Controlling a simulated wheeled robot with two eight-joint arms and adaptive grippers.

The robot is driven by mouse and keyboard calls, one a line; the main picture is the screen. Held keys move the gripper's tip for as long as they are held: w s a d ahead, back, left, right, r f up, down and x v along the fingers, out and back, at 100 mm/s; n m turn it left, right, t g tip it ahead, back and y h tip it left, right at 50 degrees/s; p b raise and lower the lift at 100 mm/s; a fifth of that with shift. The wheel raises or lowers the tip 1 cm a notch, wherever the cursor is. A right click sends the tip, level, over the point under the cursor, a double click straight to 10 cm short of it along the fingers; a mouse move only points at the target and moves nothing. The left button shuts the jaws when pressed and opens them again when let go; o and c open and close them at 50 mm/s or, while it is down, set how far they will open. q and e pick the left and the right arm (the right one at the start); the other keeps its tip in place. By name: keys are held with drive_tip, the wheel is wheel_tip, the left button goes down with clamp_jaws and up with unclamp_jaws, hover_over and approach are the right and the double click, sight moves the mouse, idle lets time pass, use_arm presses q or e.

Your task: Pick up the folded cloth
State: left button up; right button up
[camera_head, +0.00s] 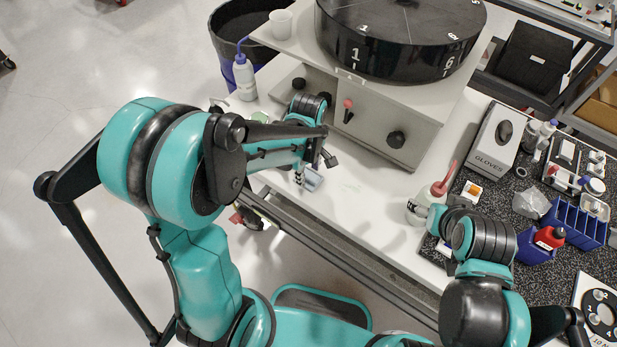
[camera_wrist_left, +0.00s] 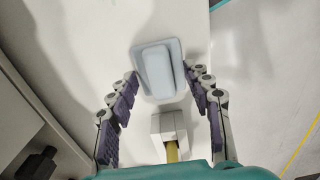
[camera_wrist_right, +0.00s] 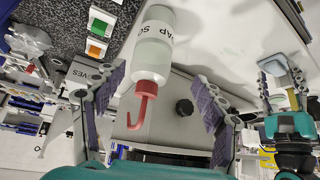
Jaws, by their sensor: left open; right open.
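The folded cloth appears to be the pale blue-grey, rounded rectangular bundle (camera_wrist_left: 158,72) on the white worktop in the left wrist view. It also shows, partly covered, in the head view (camera_head: 312,180). My left gripper (camera_wrist_left: 161,78) is open, with one finger on each side of the cloth. I cannot tell whether the fingers touch it. My right gripper (camera_wrist_right: 158,80) is open and empty, pointed at a white soap bottle with a red spout (camera_wrist_right: 152,50). In the head view my right gripper is mostly hidden behind its own arm.
The soap bottle (camera_head: 420,208) stands at the worktop's right part. A grey machine with a black numbered drum (camera_head: 400,40) stands behind the cloth. A blue-capped wash bottle (camera_head: 244,78) is at the back left. A glove box (camera_head: 497,140) and blue bins (camera_head: 575,220) are at the right.

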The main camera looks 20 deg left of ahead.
sight(308, 174)
use_arm(q)
drive_tip(key=c, duration=1)
drive_tip(key=shift+c, duration=0.2)
drive_tip(key=shift+r, duration=0.1)
wheel_tip(308, 174, up, 4)
drive_tip(key=shift+r+p, duration=0.1)
drive_tip(key=shift+p, duration=0.75)
drive_tip(key=s+d+r+p, duration=0.2)
drive_tip(key=d+r, duration=0.4)
drive_tip(key=d, duration=0.5)
drive_tip(key=shift+s+d+r, duration=0.2)
drive_tip(key=shift+s+r, duration=0.15)
drive_tip(key=shift+s, duration=0.15)
drive_tip(key=o, duration=0.4)
drive_tip(key=c, duration=0.5)
drive_tip(key=shift+w, duration=0.1)
